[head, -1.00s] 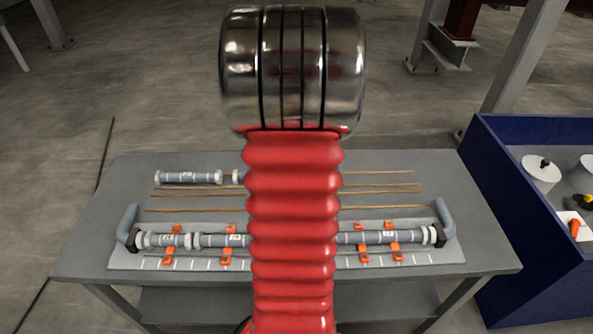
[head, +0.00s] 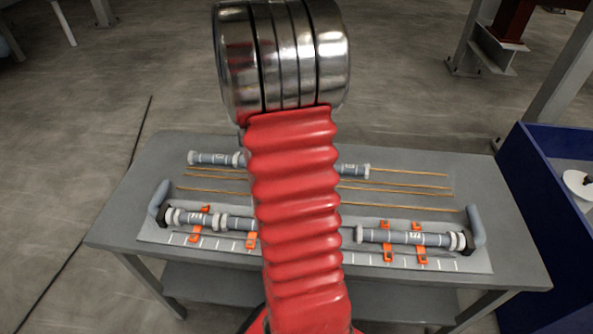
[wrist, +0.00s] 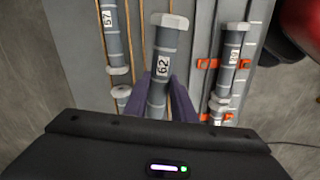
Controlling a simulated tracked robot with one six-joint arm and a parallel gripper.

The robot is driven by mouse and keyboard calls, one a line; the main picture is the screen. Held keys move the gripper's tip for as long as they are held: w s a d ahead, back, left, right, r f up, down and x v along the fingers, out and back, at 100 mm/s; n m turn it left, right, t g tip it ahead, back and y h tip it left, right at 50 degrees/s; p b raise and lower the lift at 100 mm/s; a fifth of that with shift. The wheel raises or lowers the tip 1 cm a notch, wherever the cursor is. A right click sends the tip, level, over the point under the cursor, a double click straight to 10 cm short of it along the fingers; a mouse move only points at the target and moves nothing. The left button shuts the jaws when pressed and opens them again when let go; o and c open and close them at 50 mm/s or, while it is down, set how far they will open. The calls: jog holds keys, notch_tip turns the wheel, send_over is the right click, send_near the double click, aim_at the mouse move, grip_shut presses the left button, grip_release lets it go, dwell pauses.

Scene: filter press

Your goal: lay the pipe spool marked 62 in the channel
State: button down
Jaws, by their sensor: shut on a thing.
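In the wrist view, the grey pipe spool marked 62 (wrist: 161,66) has a pale flange at its far end and sits between the purple jaws of my gripper (wrist: 160,98). My gripper is shut on it, over the rack of thin rods and to the left of the channel. How far it is raised is hard to tell. In the head view, my red arm hides the gripper and this spool. The channel (head: 340,258) runs along the table's front, with orange clips (head: 421,255) and grey spools at its left and right. My arm hides its middle.
Another spool (head: 212,158) lies at the table's back left, beside thin rods (head: 400,187). A curved grey pipe end (head: 475,227) stands at the channel's right. A blue bin (head: 535,190) is right of the table.

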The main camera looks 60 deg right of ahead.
jog(key=w+a+m, duration=0.1)
jog(key=w+a, duration=0.5)
jog(key=a, duration=0.5)
jog(key=w+a+f+m, duration=0.1)
jog(key=w+a, duration=0.5)
jog(key=a, duration=0.6)
jog(key=w+a+f+m, duration=0.1)
jog(key=w+a, duration=0.5)
jog(key=a, duration=0.5)
jog(key=shift+a+f+m, duration=0.15)
jog(key=shift+a+m, duration=0.05)
jog(key=shift+m, duration=0.1)
